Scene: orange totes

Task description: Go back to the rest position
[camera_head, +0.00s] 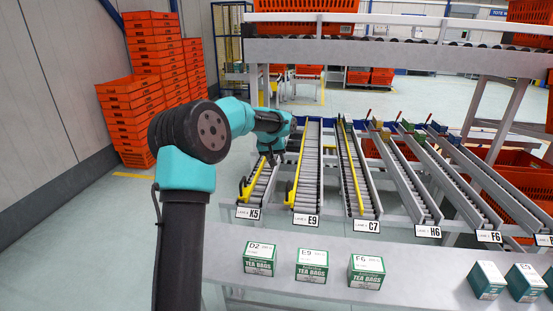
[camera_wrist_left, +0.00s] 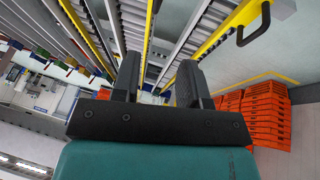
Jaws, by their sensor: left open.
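My left arm reaches in from the left in the head view, and its gripper (camera_head: 271,158) hangs over the upper part of the K5 roller lane (camera_head: 262,182). In the left wrist view the two dark fingers of the left gripper (camera_wrist_left: 158,82) stand apart with nothing between them. Roller lanes and yellow rails show beyond the fingertips. My right gripper is in neither view.
Orange totes (camera_head: 130,120) are stacked at the left. Open floor lies between totes and lanes.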

